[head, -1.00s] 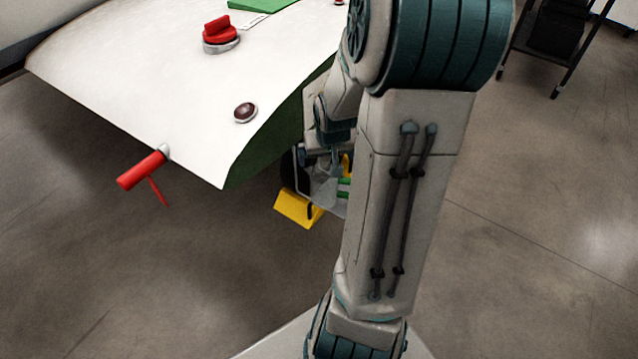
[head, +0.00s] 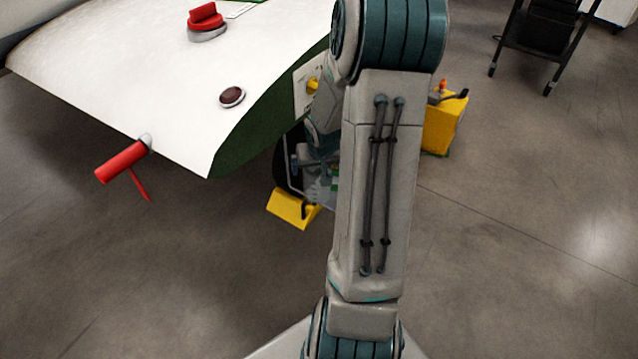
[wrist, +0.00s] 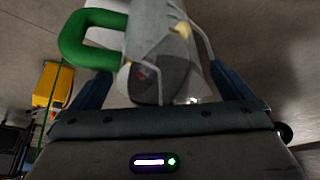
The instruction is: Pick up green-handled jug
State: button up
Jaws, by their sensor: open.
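The green-handled jug fills the upper middle of the wrist view, with its grey body (wrist: 152,42) in the centre. Its thick green handle (wrist: 78,42) sticks out to the left. My gripper (wrist: 162,80) is open, with one blue finger at each side of the picture and the jug's body appearing between or just beyond them. I cannot tell whether either finger touches it. In the head view my arm hides most of the gripper and the jug; only small grey and green parts show below the white panel's edge.
A yellow box (head: 444,124) and a black cart (head: 540,38) stand right. Open floor lies between.

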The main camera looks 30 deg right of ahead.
jog(key=shift+x, duration=1.15)
jog(key=c, duration=1.2)
jog(key=shift+a+r, duration=0.1)
jog(key=shift+r, duration=0.1)
jog(key=shift+s, duration=0.1)
